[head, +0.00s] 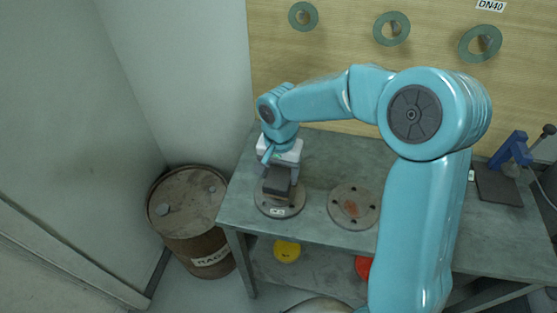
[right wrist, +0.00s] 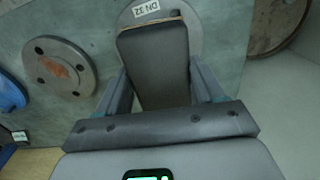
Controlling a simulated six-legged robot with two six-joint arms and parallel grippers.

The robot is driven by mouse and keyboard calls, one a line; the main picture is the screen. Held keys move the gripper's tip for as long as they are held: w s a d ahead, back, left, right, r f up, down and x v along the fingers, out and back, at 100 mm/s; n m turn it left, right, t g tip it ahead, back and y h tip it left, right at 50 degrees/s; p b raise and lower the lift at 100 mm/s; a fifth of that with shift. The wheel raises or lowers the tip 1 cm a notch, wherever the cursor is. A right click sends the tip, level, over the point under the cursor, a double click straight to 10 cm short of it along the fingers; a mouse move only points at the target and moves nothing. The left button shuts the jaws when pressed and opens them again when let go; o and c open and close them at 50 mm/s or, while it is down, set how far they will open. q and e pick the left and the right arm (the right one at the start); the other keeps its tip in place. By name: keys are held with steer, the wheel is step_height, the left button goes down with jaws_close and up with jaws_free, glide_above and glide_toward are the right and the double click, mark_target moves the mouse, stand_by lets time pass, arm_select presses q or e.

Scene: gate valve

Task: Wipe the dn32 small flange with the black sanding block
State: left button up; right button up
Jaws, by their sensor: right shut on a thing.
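The small flange labelled DN 32 (head: 273,207) lies flat near the left end of the grey workbench in the head view. In the right wrist view, part of this flange (right wrist: 192,15) and its label show past the block. My right gripper (head: 283,178) is over this flange, pointing down. It is shut on the black sanding block (right wrist: 155,62), with a finger on each side. The block (head: 277,183) covers the middle of the flange in the head view; I cannot tell whether it touches the face. My left gripper is not in view.
A second flange (head: 354,205) with a reddish, rusty centre lies to the right on the bench (head: 315,150). A rusty barrel (head: 190,205) stands left of the bench. Green gaskets (head: 391,29) hang on the board behind. A blue tool (head: 510,150) stands at the right.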

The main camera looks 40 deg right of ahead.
step_height(320, 180, up, 3)
steer(key=shift+s+f+p, duration=0.1)
steer(key=shift+p, duration=0.65)
